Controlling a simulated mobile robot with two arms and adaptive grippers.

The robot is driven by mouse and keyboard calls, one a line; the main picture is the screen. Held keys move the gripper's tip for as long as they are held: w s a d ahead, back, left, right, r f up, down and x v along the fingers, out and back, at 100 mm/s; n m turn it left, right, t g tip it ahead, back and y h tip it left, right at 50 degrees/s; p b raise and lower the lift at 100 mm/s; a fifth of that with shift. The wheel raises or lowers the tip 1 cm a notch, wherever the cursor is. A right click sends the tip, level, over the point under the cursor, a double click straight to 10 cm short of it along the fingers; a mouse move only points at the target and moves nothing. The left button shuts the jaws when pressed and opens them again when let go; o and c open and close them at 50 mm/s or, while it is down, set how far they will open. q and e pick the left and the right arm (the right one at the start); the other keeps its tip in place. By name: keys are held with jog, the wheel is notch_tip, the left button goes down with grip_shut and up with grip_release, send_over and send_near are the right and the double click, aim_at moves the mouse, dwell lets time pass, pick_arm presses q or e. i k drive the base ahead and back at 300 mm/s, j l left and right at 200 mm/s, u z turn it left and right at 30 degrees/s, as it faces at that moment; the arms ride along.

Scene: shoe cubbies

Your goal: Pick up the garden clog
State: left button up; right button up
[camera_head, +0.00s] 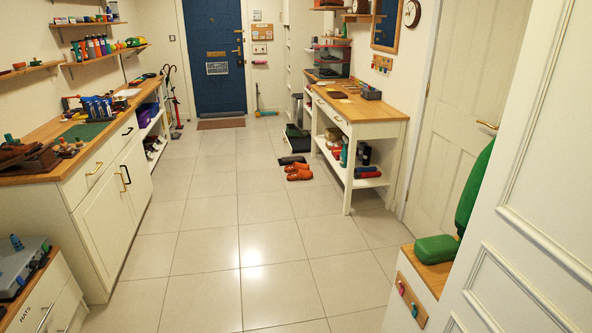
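A pair of orange, low, clog-like shoes (298,172) lies on the tiled floor, in front of the left end of the right-hand workbench. A dark flat shoe or similar item (291,160) lies just behind them. I cannot tell for certain which item is the garden clog. Neither of my grippers is in view, and nothing is seen touching the shoes.
A white workbench with a wooden top (383,107) and loaded lower shelves stands on the right. A long wooden counter (46,130) runs along the left. A green cushion-like item (436,249) sits at front right. The tiled floor (222,222) between is clear.

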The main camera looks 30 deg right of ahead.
aim_at(289, 169)
jog(key=i+l+z, duration=0.35)
jog(key=i, duration=0.6)
jog(key=i+j+z, duration=0.1)
jog(key=i+z, duration=0.2)
jog(key=i, duration=4.35)
jog(key=i+j, duration=0.1)
jog(key=i, duration=0.65)
jog(key=i+z, duration=0.1)
jog(key=i, duration=0.65)
